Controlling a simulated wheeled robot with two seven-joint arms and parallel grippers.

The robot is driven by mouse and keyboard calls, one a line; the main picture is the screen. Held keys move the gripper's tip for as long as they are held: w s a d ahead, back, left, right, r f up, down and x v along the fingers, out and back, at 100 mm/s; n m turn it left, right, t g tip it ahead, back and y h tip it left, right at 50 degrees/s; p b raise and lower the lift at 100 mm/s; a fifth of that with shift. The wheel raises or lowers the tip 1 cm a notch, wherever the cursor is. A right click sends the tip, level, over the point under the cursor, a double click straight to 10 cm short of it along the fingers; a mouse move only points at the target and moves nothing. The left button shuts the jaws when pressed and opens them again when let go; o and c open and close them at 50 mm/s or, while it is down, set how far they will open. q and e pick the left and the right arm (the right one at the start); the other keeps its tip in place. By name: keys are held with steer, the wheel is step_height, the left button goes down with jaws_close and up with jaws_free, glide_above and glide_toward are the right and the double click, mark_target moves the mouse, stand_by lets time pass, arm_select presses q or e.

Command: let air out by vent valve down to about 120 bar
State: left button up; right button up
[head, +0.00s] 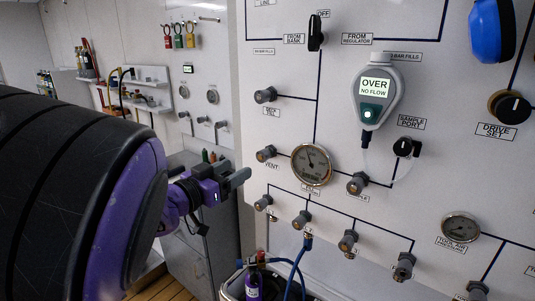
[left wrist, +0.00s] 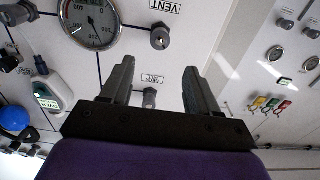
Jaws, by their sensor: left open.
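The vent valve (head: 266,154) is a small grey knob on the white panel, above its VENT label and left of a round pressure gauge (head: 312,164). My left gripper (head: 243,178) is open and empty, left of and a little below the vent valve, apart from it. In the left wrist view, which is upside down, the vent valve (left wrist: 160,38) shows beyond the open fingers (left wrist: 157,68). The gauge (left wrist: 90,20) is partly cut off there; its exact reading is too small to tell. My right gripper is out of view.
The deck fill knob (head: 265,95) is above the vent valve and shows between the fingers (left wrist: 149,98). A handheld meter (head: 376,90) reads OVER, NO FLOW. Several fill knobs sit below the gauge. A blue hose (head: 297,268) and a purple cylinder (head: 253,286) are lower down.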

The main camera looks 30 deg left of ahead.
mark_target(260, 156)
arm_select(q)
steer(key=w, duration=0.3)
steer(key=w+p, duration=0.1)
steer(key=w, duration=0.3)
steer(key=w+d+p, duration=0.1)
steer(key=w, duration=0.2)
steer(key=shift+w, duration=0.25)
steer(key=shift+a, duration=0.1)
steer(key=c, duration=1)
steer(key=p, duration=0.1)
steer(key=n+p, duration=0.1)
steer(key=shift+r+p, duration=0.25)
steer(key=shift+p, duration=0.15)
steer(key=shift+c, duration=0.2)
steer(key=shift+f+n, duration=0.2)
steer(key=shift+n, duration=0.1)
steer(key=o, duration=1)
steer(key=shift+o, duration=0.2)
